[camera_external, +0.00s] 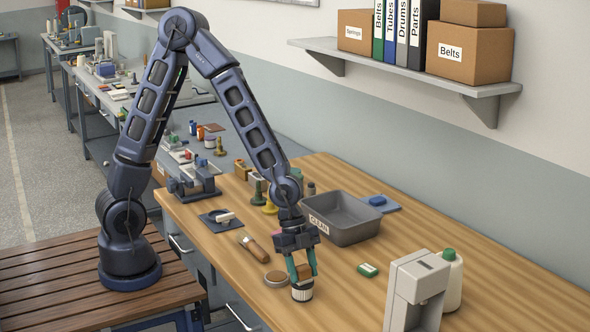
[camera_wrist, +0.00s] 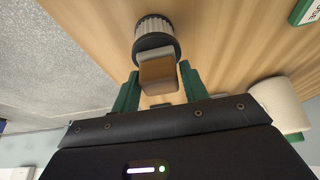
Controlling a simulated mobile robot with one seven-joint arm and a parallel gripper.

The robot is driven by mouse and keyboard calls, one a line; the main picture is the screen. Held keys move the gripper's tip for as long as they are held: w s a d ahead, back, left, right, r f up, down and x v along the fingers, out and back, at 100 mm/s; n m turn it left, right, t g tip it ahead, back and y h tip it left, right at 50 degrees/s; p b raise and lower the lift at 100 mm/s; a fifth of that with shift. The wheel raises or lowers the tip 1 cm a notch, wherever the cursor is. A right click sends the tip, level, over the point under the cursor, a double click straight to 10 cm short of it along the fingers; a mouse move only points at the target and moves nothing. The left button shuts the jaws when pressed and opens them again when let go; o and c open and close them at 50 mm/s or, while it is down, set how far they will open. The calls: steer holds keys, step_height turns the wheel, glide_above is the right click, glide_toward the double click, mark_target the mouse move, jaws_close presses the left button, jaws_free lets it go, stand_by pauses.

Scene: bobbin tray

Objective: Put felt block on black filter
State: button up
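The black filter (camera_external: 302,294) stands upright near the table's front edge. It has a pale ribbed side and a dark rim, and shows at the top of the wrist view (camera_wrist: 154,27). The felt block (camera_wrist: 158,72) is a small brown block directly over the filter's top; it also shows in the external view (camera_external: 304,272). I cannot tell whether it rests on the filter or hangs just above it.
A grey bin marked CLEAN (camera_external: 345,232) stands behind my gripper. A round brown disc (camera_external: 276,278) and a wooden-handled tool (camera_external: 255,248) lie to the left. A green-and-white block (camera_external: 367,270), a grey dispenser (camera_external: 412,290) and a white bottle (camera_external: 453,282) are to the right.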

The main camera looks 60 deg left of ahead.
steer(key=shift+o, duration=1.3)
steer(key=shift+r, duration=0.15)
steer(key=shift+v, duration=6.05)
steer(key=s+a+r+n+t+y, duration=0.1)
steer(key=a+r+n+y, duration=0.2)
steer(key=a, duration=0.6)
steer(key=a+r+n+t+y, duration=0.1)
steer(key=a+r+n+t, duration=0.15)
steer(key=a+n, duration=0.45)
steer(key=s+a+r+n, duration=0.4)
steer(key=s+a, duration=0.1)
steer(key=a, duration=0.4)
steer(key=s+a+r+n+t, duration=0.1)
steer(key=s+a+r+n, duration=0.3)
steer(key=a, duration=0.6)
steer(key=shift+s+a+r, duration=0.25)
steer(key=shift+s+a, duration=0.05)
steer(key=shift+s, duration=0.8)
